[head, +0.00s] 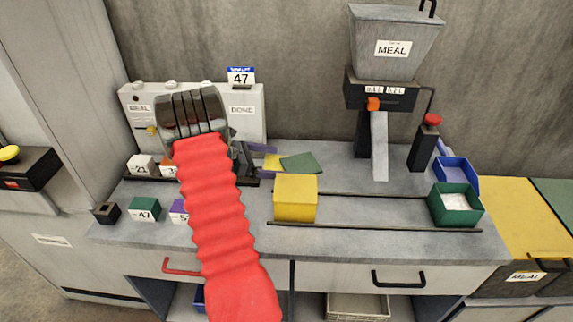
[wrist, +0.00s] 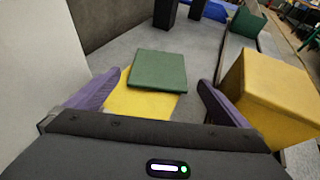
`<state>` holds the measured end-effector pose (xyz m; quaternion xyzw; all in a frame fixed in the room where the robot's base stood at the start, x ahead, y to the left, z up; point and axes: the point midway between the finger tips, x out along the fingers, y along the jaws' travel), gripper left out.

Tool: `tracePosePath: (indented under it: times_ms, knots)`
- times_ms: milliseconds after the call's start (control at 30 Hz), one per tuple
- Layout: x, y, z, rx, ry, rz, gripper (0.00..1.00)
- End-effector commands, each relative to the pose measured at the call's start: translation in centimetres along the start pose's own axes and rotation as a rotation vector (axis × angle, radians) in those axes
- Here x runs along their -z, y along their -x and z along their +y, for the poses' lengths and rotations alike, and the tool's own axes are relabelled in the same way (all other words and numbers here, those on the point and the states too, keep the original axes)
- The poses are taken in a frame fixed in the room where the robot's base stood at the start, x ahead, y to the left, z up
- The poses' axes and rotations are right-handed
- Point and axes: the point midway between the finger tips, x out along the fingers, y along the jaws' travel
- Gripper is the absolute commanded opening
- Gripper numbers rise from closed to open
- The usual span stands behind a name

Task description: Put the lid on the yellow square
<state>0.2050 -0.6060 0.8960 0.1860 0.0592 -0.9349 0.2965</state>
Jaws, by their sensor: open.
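A flat dark green square plate (wrist: 158,69), which looks like the lid, lies on the bench and overlaps the far part of a flat yellow square (wrist: 142,103). The near part of the yellow square is bare. In the head view, the green plate (head: 301,163) lies to the right of the yellow square (head: 272,163). My gripper (wrist: 159,80) is open and empty, with its purple fingers spread to either side of the yellow square and the plate's near edge. In the head view, my gripper (head: 266,161) is partly hidden by my arm.
A yellow box (head: 296,198) stands close to the right finger, between two rails. A green box with white contents (head: 455,204) and a blue tray (head: 457,171) are farther right. The meal hopper (head: 393,45) stands behind. Small numbered cubes (head: 143,209) are left.

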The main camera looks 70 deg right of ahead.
Motion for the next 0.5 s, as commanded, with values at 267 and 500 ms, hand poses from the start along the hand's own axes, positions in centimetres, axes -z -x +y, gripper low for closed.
tracePosePath:
  times_ms: [267, 500]
  knots:
    - [0.0, 3.6, 0.0, -0.001, -0.001, 0.0, 1.0]
    - [0.0, 4.0, 0.0, 0.001, 0.0, 0.0, 1.0]
